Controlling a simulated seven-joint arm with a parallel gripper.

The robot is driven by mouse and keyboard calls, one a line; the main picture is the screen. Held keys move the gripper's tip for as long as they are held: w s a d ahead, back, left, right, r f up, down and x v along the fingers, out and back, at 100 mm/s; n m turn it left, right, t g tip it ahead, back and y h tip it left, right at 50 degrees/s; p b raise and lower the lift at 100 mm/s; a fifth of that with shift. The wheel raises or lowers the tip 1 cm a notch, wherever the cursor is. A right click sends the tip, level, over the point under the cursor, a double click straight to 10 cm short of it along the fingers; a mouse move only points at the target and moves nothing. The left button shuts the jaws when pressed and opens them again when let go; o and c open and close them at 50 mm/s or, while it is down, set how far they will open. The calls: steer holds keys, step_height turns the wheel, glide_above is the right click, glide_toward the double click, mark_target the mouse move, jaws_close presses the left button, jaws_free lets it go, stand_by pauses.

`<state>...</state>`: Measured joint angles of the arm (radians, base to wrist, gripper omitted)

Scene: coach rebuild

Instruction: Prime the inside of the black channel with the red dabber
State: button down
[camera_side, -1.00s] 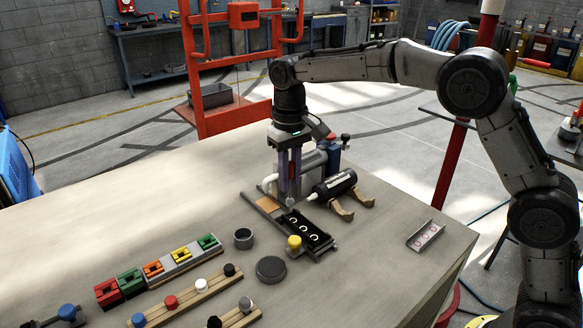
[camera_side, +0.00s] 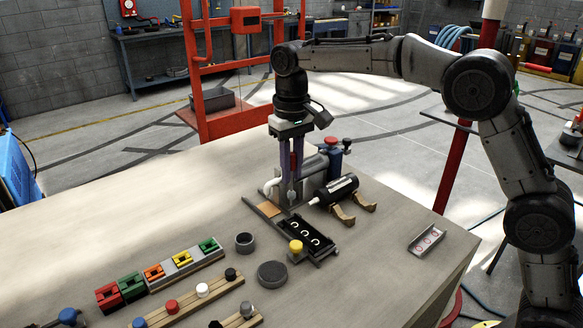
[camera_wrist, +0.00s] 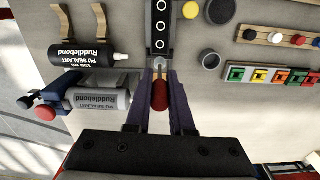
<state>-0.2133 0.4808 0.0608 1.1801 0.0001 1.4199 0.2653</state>
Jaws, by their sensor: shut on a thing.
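The black channel (camera_side: 318,252) lies on the bench with several pale rings showing on its floor; it also shows at the top of the wrist view (camera_wrist: 161,52). My gripper (camera_side: 291,182) points down at the far end of the channel. It is shut on the red dabber (camera_wrist: 160,95), whose red body sits between the purple-grey fingers (camera_wrist: 160,78). The dabber's pale tip (camera_side: 291,194) hangs below the fingers, near the channel's far end. I cannot tell whether the tip touches anything.
A black sealant bottle (camera_side: 336,190) rests on wooden cradles right of the channel, with a grey cartridge (camera_wrist: 103,101) close by. A yellow knob (camera_side: 296,246), dark disc (camera_side: 272,273) and grey cup (camera_side: 245,243) stand left. A small ringed metal channel (camera_side: 427,240) lies right. Bare bench lies between.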

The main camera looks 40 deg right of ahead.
mark_target(292, 191)
steer(key=shift+f, duration=3.6)
steer(key=shift+s, duration=4.6)
step_height(292, 191, up, 8)
steer(key=shift+r, duration=0.15)
